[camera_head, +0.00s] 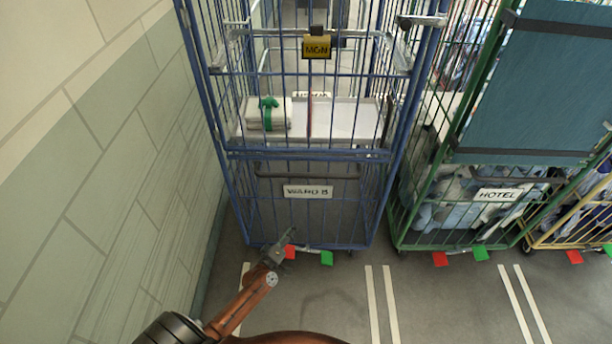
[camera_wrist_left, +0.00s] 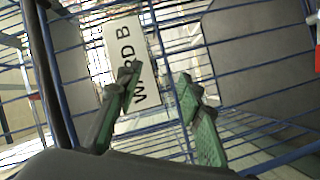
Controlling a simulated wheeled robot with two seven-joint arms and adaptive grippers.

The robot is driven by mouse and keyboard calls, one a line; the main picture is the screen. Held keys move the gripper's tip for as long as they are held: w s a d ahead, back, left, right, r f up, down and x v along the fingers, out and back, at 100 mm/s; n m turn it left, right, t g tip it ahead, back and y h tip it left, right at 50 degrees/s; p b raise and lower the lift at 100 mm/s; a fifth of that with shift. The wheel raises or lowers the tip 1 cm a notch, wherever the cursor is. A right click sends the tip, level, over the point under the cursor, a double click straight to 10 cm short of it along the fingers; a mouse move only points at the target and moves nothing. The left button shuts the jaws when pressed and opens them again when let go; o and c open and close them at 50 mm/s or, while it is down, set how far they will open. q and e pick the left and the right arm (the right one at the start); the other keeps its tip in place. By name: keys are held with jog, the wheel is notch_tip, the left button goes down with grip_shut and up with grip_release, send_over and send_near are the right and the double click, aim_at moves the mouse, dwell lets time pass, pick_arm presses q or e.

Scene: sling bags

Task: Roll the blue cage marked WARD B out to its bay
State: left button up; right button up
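The blue cage (camera_head: 310,152) stands against the tiled wall with its WARD B sign (camera_head: 307,191) facing me. The sign also shows tilted in the left wrist view (camera_wrist_left: 128,62). Inside the cage, white folded linen with a green tie (camera_head: 268,114) lies on a white shelf (camera_head: 345,118). A red pedal (camera_head: 290,251) and a green pedal (camera_head: 327,258) sit at its foot. My left gripper (camera_head: 282,246) is low in front of the cage, beside the red pedal; I cannot tell if they touch. Its fingers (camera_wrist_left: 160,85) are apart and empty. My right gripper is out of view.
A green cage marked HOTEL (camera_head: 497,194) stands close on the right, and a yellow cage (camera_head: 570,233) beyond it. The pale wall (camera_head: 130,170) is close on the left. The floor (camera_head: 440,300) in front is clear, with white lines.

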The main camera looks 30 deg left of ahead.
aim_at(307, 176)
pick_arm(q)
jog(key=w+r+n+t+y, duration=0.1)
jog(key=w+r+n+t, duration=0.15)
jog(key=r, duration=0.75)
jog(key=w+r+n+t+y, duration=0.1)
jog(key=w+r+n, duration=0.2)
jog(key=r, duration=0.6)
jog(key=x, duration=0.7)
jog(key=shift+r, duration=0.25)
jog(key=shift+w, duration=0.5)
jog(key=shift+r, duration=0.1)
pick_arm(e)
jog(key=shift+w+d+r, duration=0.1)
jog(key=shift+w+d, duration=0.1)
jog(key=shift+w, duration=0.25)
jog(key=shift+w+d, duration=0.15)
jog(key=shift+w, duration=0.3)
pick_arm(q)
jog(key=shift+c, duration=0.6)
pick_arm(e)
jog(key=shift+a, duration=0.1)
pick_arm(q)
jog(key=c, duration=0.5)
grip_shut()
